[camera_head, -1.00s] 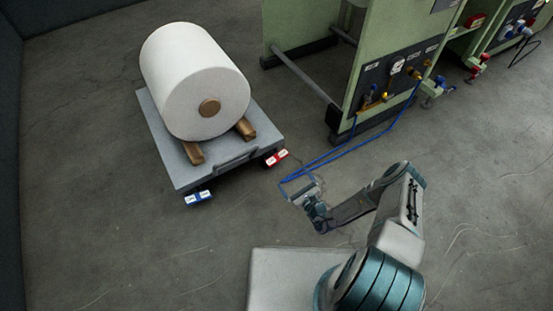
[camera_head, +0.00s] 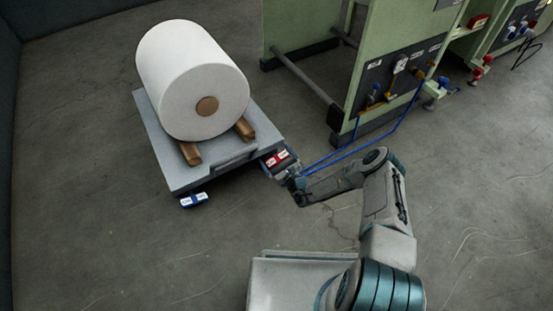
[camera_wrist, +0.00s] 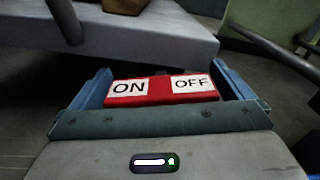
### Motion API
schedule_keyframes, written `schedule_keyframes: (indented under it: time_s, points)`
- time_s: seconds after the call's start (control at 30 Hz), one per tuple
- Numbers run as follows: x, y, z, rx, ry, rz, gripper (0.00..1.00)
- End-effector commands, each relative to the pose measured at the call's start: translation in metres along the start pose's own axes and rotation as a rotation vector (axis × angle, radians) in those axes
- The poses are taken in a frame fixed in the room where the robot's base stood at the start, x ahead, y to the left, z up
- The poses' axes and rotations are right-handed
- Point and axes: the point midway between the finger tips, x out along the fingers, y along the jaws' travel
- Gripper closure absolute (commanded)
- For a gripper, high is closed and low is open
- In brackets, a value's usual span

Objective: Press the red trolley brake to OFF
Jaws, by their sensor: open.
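The red trolley brake (camera_head: 277,158) is a red pedal with white ON and OFF labels at the right front corner of the grey trolley (camera_head: 175,170). In the wrist view the brake (camera_wrist: 161,90) shows ON at left and OFF at right. My gripper (camera_head: 272,157) is at the brake. Its blue fingers (camera_wrist: 162,88) stand open on either side of the pedal in the wrist view. Whether they touch it I cannot tell. A blue pedal (camera_head: 194,200) with white labels sits at the trolley's left front corner.
A large white roll (camera_head: 190,70) lies on wooden chocks (camera_head: 191,153) on the trolley. The floor at front left is clear.

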Motion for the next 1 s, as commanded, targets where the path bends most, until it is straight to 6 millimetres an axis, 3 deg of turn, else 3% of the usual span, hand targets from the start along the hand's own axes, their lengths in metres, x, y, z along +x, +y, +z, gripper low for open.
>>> schedule_keyframes:
  time_s: [0.13, 0.23, 0.27, 0.57, 1.0]
  points:
    - [-0.0001, -0.0001, 0.0003, 0.0, 0.0, 0.0, 0.0]
    - [-0.0002, -0.0001, 0.0003, -0.001, 0.0, 0.0, 0.28]
    - [-0.0003, -0.0001, 0.0002, -0.001, 0.0, 0.0, 0.32]
    - [-0.0006, -0.0005, -0.0001, 0.027, 0.0, 0.0, 0.32]
    - [-0.0012, -0.0041, -0.0013, 0.29, 0.001, -0.002, 0.32]
